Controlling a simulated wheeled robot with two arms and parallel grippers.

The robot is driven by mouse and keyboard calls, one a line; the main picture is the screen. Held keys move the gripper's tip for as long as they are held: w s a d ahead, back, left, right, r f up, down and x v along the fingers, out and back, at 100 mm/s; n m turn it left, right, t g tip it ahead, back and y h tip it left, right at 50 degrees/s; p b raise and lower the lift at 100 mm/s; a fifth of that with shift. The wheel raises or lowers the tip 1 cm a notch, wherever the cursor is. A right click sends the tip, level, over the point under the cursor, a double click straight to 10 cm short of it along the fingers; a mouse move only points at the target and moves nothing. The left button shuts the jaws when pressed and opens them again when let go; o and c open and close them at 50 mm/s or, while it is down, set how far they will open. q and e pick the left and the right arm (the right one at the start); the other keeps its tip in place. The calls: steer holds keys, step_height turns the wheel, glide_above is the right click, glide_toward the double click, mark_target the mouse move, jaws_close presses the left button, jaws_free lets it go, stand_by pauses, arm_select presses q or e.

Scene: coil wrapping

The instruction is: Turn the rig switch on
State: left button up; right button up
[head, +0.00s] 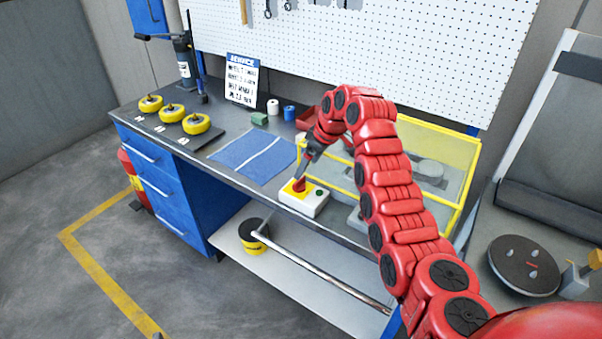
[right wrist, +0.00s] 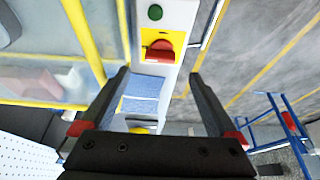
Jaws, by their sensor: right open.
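The rig switch is a white box (head: 312,204) at the front edge of the workbench, with a red knob (head: 299,185) on a yellow plate and a green button (head: 319,193). My right gripper (head: 303,174) points down at the knob and partly covers it in the head view. In the right wrist view the red knob (right wrist: 160,50) lies ahead of the open fingers (right wrist: 158,74), roughly centred between them, with nothing held. The green button (right wrist: 155,12) is beyond it. I cannot tell whether the fingers touch the knob, or its setting. My left gripper is not in view.
A yellow-framed clear enclosure (head: 457,150) stands right of the switch, close to my right arm. A blue mat (head: 250,158) lies to the left, with several yellow coils (head: 171,113) farther left. A metal rail (head: 320,272) runs below the bench front.

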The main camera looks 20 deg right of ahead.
mark_target(301, 180)
steer(key=p+x, duration=0.1)
steer(key=x, duration=0.5)
steer(key=shift+w+a+f+p, duration=0.15)
steer(key=shift+f+p, duration=0.15)
steer(key=shift+f, duration=0.05)
steer(key=shift+c, duration=0.2)
steer(key=c, duration=1.3)
steer(key=shift+c, duration=0.2)
